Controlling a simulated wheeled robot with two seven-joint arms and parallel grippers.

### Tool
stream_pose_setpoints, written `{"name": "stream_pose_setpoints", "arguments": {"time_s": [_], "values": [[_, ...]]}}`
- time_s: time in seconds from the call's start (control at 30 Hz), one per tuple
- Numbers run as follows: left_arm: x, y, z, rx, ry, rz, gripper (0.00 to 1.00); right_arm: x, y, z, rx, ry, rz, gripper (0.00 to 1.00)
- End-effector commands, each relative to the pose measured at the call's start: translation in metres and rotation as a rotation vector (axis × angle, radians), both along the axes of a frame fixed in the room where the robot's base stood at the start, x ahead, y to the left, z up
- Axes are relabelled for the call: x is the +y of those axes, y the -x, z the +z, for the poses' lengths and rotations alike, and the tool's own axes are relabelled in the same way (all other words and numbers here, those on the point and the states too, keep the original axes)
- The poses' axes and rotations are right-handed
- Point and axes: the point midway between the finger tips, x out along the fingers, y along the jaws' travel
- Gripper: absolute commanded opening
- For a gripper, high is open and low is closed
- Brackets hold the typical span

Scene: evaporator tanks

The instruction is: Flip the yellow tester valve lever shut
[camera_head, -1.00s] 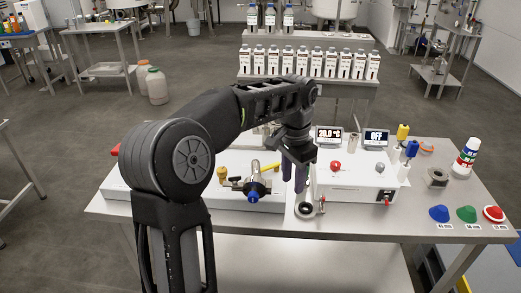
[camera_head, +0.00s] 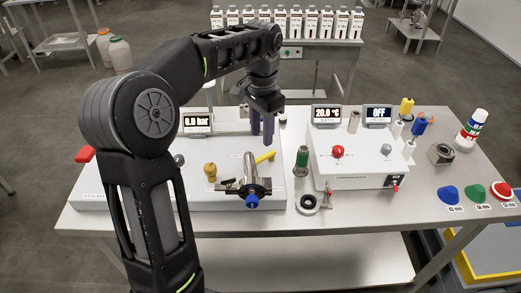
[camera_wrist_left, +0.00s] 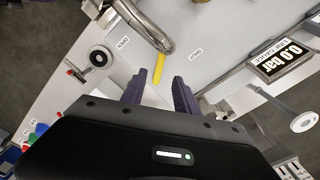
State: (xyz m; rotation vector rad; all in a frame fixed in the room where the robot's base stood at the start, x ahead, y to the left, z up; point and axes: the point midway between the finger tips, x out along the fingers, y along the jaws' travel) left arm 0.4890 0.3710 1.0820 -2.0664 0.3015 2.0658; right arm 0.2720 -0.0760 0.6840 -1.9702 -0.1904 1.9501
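The yellow tester valve lever (camera_head: 265,157) sticks out from the metal valve body (camera_head: 245,186) on the white tester panel (camera_head: 215,197). In the left wrist view the lever (camera_wrist_left: 159,68) lies between the OPEN label (camera_wrist_left: 122,42) and the SHUT label (camera_wrist_left: 196,52). My left gripper (camera_head: 262,138) points down above the lever's free end. My right gripper is not in view.
A pressure display (camera_head: 197,122) reads 0.0 bar behind the panel. Coloured cones (camera_head: 473,194) stand at the table's right.

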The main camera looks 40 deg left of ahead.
Motion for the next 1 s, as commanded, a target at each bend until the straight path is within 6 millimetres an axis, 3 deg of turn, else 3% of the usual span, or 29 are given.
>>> {"name": "stream_pose_setpoints", "arguments": {"time_s": [0.6, 0.9, 1.0], "values": [[0.000, 0.001, -0.073, 0.002, 0.000, 0.001, 0.36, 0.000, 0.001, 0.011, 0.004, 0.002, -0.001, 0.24], [0.000, 0.000, -0.077, 0.001, 0.000, 0.000, 0.36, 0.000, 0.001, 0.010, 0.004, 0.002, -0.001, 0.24], [0.000, 0.000, -0.077, 0.000, 0.000, 0.000, 0.30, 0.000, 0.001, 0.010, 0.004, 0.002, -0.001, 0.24]]}}
